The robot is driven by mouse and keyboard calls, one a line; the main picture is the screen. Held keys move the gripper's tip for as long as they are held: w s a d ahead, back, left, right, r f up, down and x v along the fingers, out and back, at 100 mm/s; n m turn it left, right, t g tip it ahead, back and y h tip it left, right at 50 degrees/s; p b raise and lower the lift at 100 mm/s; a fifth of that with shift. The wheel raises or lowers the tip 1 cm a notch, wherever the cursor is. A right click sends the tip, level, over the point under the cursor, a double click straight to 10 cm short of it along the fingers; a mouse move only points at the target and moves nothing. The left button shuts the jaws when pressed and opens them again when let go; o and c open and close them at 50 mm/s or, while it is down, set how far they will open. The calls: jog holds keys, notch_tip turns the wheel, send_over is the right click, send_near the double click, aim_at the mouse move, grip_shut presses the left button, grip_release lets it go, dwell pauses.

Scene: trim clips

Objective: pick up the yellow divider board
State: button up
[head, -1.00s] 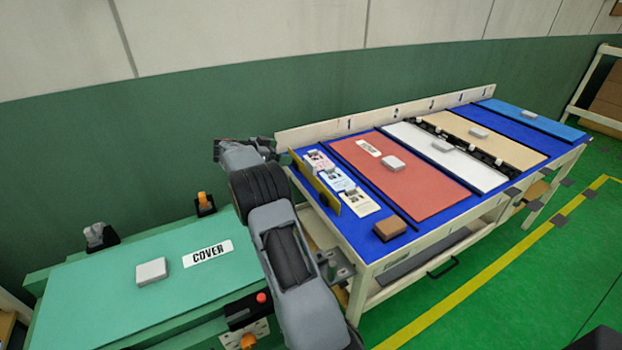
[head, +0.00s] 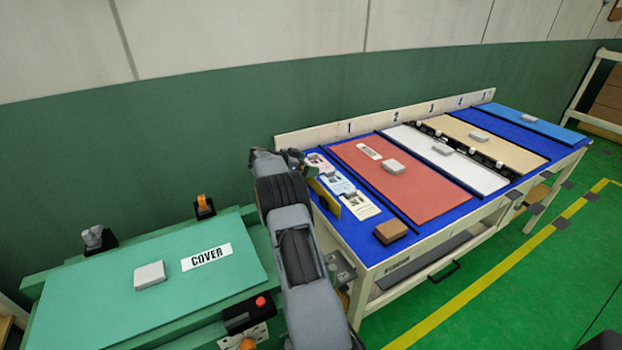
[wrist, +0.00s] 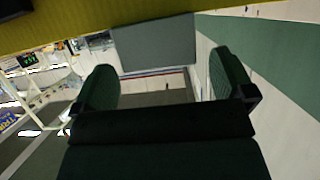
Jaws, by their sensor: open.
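The yellow divider board (head: 328,198) stands on edge at the left end of the blue-topped table in the head view, partly hidden by my arm. Beside it are several small printed cards. My gripper (head: 298,162) is at the far end of this board, near its top edge. In the wrist view, a yellow surface (wrist: 150,18), likely the board, spans the top of the picture. My gripper (wrist: 163,82) shows there with its two dark fingers apart and nothing between them. I cannot tell whether the gripper touches the board.
The blue table (head: 366,238) carries a red panel (head: 425,185), a white panel (head: 470,172), other panels and a brown block (head: 390,230). A green bench with a COVER panel (head: 100,275) stands at left. The wall (head: 150,140) is close behind.

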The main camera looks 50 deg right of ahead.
aim_at(311, 164)
jog(key=x, duration=0.4)
jog(key=shift+a, duration=0.1)
jog(key=c, duration=0.9)
jog(key=shift+c, duration=0.2)
jog(key=shift+r, duration=0.1)
